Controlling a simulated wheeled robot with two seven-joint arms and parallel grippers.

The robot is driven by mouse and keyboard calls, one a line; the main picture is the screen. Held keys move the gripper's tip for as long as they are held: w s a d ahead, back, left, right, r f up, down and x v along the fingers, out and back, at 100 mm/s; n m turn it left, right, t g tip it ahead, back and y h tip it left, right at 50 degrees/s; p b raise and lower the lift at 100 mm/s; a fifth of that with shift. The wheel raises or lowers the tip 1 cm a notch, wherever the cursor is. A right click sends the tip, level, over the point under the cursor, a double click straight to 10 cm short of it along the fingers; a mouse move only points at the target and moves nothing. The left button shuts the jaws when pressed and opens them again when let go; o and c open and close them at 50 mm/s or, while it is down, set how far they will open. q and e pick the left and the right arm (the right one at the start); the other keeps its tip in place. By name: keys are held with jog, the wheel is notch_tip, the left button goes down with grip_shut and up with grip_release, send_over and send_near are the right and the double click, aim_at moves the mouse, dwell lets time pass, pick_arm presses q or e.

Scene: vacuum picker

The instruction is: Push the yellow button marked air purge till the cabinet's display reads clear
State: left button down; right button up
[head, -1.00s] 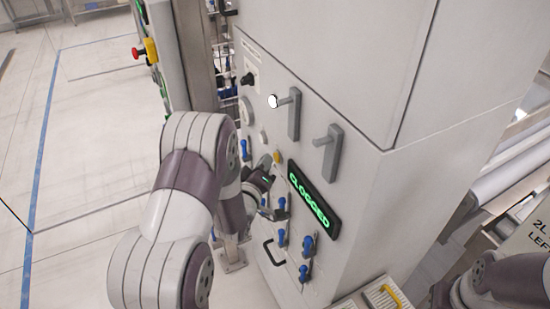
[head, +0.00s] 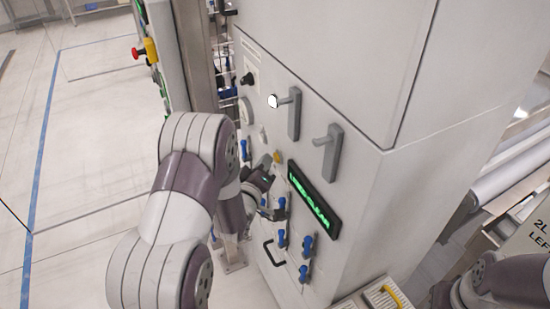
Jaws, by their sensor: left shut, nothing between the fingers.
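The grey cabinet (head: 365,185) fills the middle of the head view. Its dark display (head: 314,200) shows green text ending in "CLEAR"; the first part is too small to read surely. The small yellow button (head: 277,157) is on the cabinet face, above and left of the display. My left gripper (head: 268,169) is shut and empty, its tip just below and left of the yellow button. I cannot tell whether it touches the button. My right arm shows at the lower right corner; its gripper is out of the picture.
Several blue valve handles (head: 307,247) stick out below the display. Two grey door handles (head: 329,150) and a black knob (head: 247,79) are higher on the face. A red and yellow emergency stop (head: 146,50) is at the left. The floor at left is clear.

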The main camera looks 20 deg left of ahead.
pick_arm(q)
jog(key=shift+s+a, duration=0.25)
jog(key=shift+s, duration=0.1)
jog(key=s+a, duration=0.3)
jog(key=shift+s+a, duration=0.15)
jog(key=shift+s, duration=0.25)
dwell(0.7)
